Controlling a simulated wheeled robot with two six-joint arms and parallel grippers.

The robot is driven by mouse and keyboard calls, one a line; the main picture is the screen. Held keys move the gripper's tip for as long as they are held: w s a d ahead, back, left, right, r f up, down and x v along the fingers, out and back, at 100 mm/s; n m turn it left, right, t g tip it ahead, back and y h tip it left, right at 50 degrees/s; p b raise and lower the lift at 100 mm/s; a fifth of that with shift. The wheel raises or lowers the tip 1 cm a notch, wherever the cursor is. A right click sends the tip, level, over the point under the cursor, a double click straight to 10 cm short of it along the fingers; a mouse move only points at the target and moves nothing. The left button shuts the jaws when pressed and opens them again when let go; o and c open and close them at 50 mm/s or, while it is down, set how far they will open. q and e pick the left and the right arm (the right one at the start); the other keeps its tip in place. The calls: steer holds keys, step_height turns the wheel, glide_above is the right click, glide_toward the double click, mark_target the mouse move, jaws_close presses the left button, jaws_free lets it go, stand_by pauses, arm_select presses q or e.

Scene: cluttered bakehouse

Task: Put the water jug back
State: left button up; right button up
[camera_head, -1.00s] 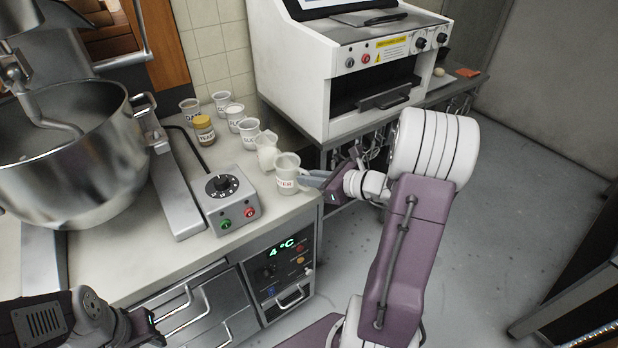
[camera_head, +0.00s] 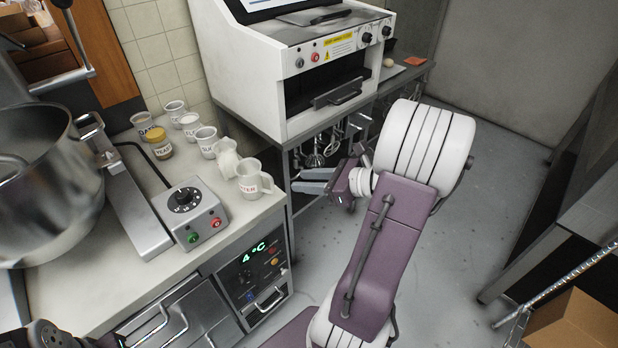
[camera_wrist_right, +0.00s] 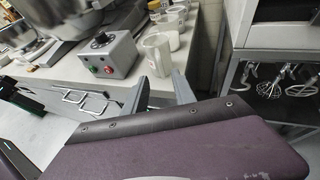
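The water jug (camera_head: 252,180), a pale cup with a handle and a partly readable red label, stands upright on the counter (camera_head: 105,268) near its right edge. It also shows in the right wrist view (camera_wrist_right: 157,55), beyond the fingers. My right gripper (camera_head: 297,181) is to the right of the jug, off the counter edge, its fingers pointing left. The fingers are apart and empty, with a visible gap to the jug. My left gripper (camera_head: 112,342) shows only in part at the bottom left edge; its fingers cannot be made out.
Several labelled jugs and a yellow-lidded yeast jar (camera_head: 159,143) stand behind the water jug. A control box (camera_head: 190,213) and a mixer bowl (camera_head: 45,190) are to the left. A white machine (camera_head: 300,75) stands behind, with whisks hanging below.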

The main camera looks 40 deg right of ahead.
steer(key=s+a+f+n+g+h, duration=0.2)
steer(key=s+a+f+n+g, duration=0.5)
steer(key=n, duration=0.5)
steer(key=s+a+f+n+g+h, duration=0.2)
steer(key=a+f+n+g, duration=0.5)
steer(key=n, duration=0.6)
step_height(320, 180, up, 6)
steer(key=w+a+n+t+h+p, duration=0.1)
steer(key=a+n+t+p, duration=0.1)
steer(key=n+p, duration=0.2)
steer(key=shift+w+a+n+t+h+p, duration=0.15)
steer(key=shift+w+n+t+h+p, duration=0.2)
steer(key=shift+n, duration=0.45)
